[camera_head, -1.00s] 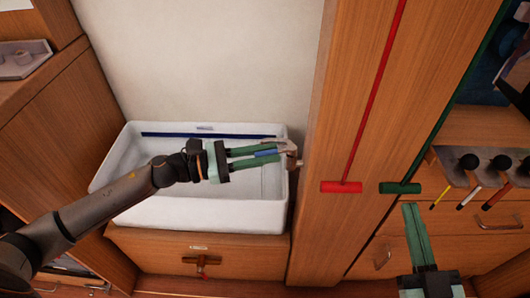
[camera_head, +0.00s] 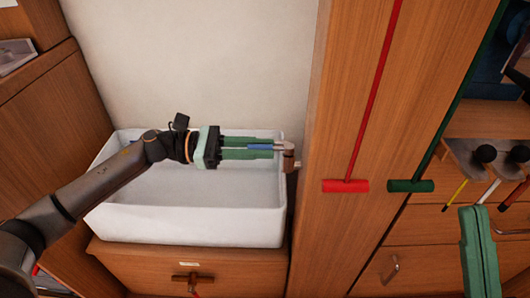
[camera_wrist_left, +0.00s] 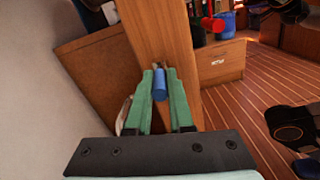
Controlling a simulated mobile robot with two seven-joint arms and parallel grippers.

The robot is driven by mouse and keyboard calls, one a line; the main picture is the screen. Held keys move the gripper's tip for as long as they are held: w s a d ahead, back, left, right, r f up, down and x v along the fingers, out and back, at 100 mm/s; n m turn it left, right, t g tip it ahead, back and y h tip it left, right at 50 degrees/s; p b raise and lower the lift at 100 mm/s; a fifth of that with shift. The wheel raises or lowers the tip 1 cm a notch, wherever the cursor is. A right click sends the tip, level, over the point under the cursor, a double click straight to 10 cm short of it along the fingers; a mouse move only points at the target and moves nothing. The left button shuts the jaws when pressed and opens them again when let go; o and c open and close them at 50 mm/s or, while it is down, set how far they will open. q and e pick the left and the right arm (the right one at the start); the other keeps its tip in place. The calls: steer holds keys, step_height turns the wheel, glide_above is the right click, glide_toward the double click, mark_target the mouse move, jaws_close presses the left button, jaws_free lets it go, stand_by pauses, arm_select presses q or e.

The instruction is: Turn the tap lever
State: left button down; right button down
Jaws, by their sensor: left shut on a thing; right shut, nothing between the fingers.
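The tap (camera_head: 289,158) is a metal fitting at the right end of the white sink, against the wooden post. Its lever (camera_head: 260,147) carries a blue grip and points left from the tap, about level in the head view. My left gripper (camera_head: 272,148) is shut on the lever, with green fingers above and below the blue grip. In the left wrist view, the blue grip (camera_wrist_left: 159,84) sits between the two green fingers, and the tap body is mostly hidden. My right gripper (camera_head: 477,212) is shut and empty at the lower right, away from the tap.
The white sink (camera_head: 180,218) stands on a wooden cabinet (camera_head: 240,265) below my left arm. A wooden post (camera_head: 335,110) borders the tap on the right. Red (camera_head: 346,186) and green (camera_head: 411,186) T-handled tools hang beside it, near my right gripper.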

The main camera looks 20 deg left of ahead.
arm_select(q)
steer(key=c, duration=0.8)
jaws_free()
steer(key=v, duration=1.2)
steer(key=shift+s+a+p, duration=0.1)
steer(key=shift+a+p, duration=0.15)
steer(key=shift+p, duration=0.05)
